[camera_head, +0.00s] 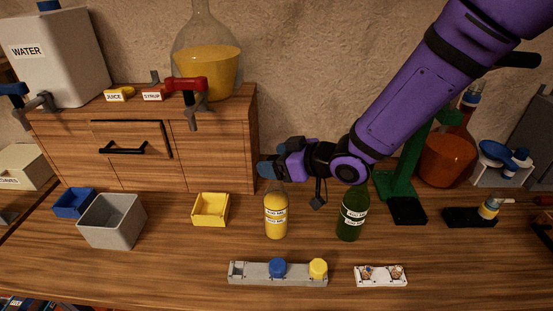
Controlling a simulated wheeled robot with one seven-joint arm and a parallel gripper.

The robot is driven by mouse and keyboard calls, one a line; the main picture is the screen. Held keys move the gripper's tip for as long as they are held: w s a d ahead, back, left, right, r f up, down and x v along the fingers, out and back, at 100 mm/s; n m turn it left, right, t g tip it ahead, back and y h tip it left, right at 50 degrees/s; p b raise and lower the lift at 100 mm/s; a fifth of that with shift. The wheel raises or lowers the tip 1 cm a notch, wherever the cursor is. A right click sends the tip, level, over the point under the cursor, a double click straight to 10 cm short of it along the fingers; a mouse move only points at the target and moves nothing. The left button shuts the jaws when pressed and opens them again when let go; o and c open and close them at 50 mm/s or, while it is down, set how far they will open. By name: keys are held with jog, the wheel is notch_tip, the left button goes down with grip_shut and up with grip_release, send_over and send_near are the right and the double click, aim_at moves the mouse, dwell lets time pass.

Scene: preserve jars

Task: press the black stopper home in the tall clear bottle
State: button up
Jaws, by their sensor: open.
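My gripper (268,169) points left above the bench, jaws open, with nothing visible between them. Just below it stands an upright bottle (276,217) with yellow contents and a white label; its upper part is clear and its mouth is hard to make out near the gripper. To its right stands a dark green labelled bottle (351,218), its top partly hidden by my arm. I cannot make out a black stopper, and cannot tell whether one sits in the yellow-filled bottle's neck.
In front lie a grey rack (248,272) with blue and yellow caps and a small white holder (381,281). A yellow bin (211,210), grey bin (113,221) and blue bin (73,203) stand left. A green stand (398,185) rises behind right. Bench between bottles and rack is clear.

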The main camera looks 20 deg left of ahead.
jog(key=v, duration=1)
jog(key=shift+d+r, duration=0.2)
jog(key=shift+d, duration=0.15)
